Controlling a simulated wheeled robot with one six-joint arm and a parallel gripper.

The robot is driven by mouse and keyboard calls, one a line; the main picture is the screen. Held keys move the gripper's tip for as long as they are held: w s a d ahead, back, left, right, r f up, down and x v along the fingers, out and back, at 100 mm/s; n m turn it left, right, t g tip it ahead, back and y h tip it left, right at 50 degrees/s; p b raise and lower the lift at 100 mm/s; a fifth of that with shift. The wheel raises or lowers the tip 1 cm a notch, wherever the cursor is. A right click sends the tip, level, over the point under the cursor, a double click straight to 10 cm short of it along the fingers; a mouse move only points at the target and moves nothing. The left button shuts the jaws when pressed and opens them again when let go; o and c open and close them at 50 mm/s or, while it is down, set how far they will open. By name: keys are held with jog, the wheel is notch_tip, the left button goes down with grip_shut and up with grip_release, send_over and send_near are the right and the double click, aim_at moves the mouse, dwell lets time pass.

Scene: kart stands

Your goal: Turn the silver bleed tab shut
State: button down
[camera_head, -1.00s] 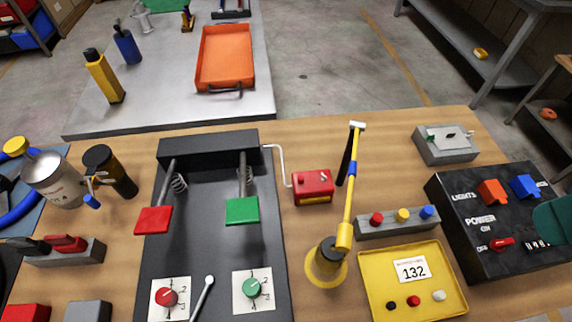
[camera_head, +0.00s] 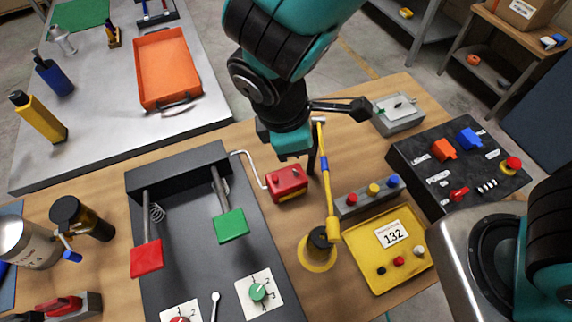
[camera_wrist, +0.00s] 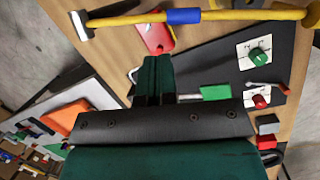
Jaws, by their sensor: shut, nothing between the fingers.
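A grey box (camera_head: 398,118) stands at the far right of the bench in the head view. On its top is a small silver tab (camera_head: 401,106), which looks like the bleed tab, beside a small green part; its exact angle is too small to tell. My gripper (camera_head: 292,150) hangs from above, left of the grey box and over or just behind the red crank box. In the wrist view its teal fingers (camera_wrist: 155,62) are together and empty. The grey box is not in the wrist view.
A yellow-handled hammer (camera_head: 326,190) stands upright near my gripper. The red crank box (camera_head: 287,184), a three-button block (camera_head: 352,205), a yellow tray (camera_head: 372,268) and a black switch panel (camera_head: 425,165) crowd the bench nearby. The pedal stand (camera_head: 190,255) lies left.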

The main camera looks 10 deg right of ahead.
aim_at(293, 170)
jog(key=s+a+f+n+t+h+p, duration=0.25)
jog(key=a+f+n+t, duration=0.35)
jog(key=f+n, duration=0.35)
jog(key=shift+n+h, duration=0.35)
jog(key=shift+n, duration=0.1)
jog(key=b+x, duration=0.6)
jog(key=x, duration=0.2)
jog(key=shift+w+d, duration=0.2)
jog(key=shift+w+d+f+t, duration=0.15)
jog(key=shift+w+d+t, duration=0.1)
jog(key=shift+w+t, duration=0.05)
jog(key=shift+w+d+m+g+h, duration=0.15)
jog(key=shift+w+m+g+h, duration=0.35)
jog(key=shift+m, duration=0.2)
